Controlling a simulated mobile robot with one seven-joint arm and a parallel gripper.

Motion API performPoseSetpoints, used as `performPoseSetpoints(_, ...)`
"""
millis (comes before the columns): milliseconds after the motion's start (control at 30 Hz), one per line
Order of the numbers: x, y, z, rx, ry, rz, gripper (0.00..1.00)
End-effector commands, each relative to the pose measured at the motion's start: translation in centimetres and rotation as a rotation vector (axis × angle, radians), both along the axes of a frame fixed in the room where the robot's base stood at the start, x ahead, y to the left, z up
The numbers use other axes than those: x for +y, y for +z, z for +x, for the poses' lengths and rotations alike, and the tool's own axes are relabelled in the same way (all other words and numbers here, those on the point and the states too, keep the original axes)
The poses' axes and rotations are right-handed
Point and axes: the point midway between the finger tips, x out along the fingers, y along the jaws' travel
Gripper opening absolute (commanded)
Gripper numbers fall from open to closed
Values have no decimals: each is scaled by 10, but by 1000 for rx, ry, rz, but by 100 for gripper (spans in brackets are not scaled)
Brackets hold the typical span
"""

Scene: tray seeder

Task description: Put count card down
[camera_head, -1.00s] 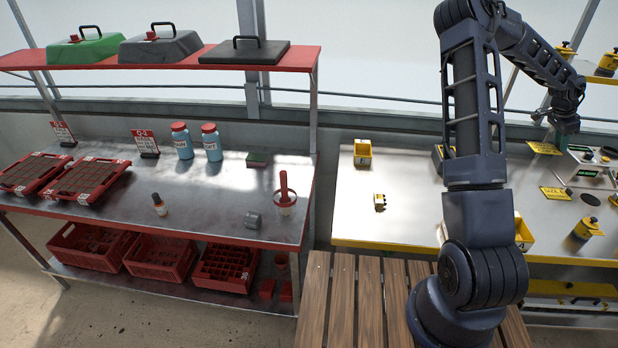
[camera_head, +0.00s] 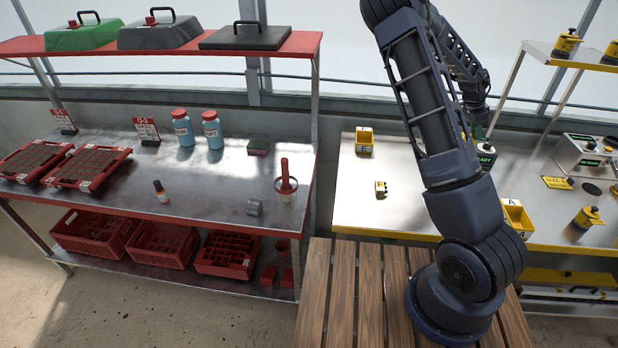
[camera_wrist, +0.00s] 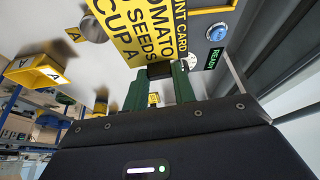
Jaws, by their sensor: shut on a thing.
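The yellow count card (camera_wrist: 125,35) fills the top middle of the wrist view, with black print reading tomato seeds, cup A. My gripper (camera_wrist: 160,72) is shut on it with two dark green fingers at the card's lower edge. The card is tilted and held above the pale bench. In the head view my gripper (camera_head: 479,122) is partly hidden behind my own arm link, and the card cannot be made out there.
The yellow-edged bench (camera_head: 350,215) has free room at its left, around a small yellow-and-white block (camera_head: 380,188) and a yellow bin (camera_head: 364,141). A yellow bin marked A (camera_head: 516,216) and a READY device (camera_head: 486,157) stand near my arm.

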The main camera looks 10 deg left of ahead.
Motion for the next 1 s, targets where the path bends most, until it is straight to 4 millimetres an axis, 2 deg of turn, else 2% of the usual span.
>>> performPoseSetpoints(33,21,-6,2,2,19,1,4)
performPoseSetpoints(100,46,-12,3,2,36,0,4)
performPoseSetpoints(467,176,-44,-7,3,124,1,4)
performPoseSetpoints(767,277,-65,-36,2,196,1,4)
performPoseSetpoints(1000,350,-78,-70,3,252,1,4)
